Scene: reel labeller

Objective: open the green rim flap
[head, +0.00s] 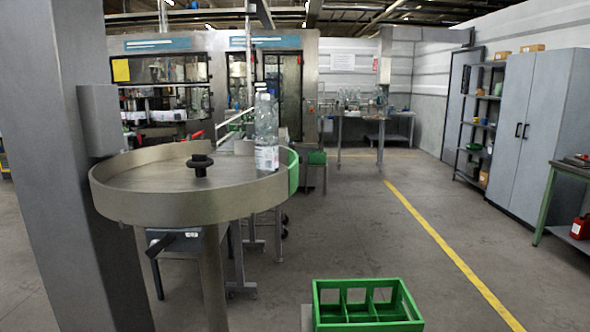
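The green rim flap (293,171) is a short curved green piece at the right side of the round steel table's raised rim (185,208). It stands upright and appears in line with the rim, so it looks shut. Its far end and any hinge or latch are too small to make out. Clear plastic bottles (266,130) with white labels stand on the table just left of the flap and partly overlap it in the picture. Neither of my grippers is in view.
A black knob (199,164) stands up from the table's middle. A grey column (70,150) rises close at the left. A green divided crate (367,304) sits low in front, right of the table. The floor right of the table is open, with a yellow line (440,245).

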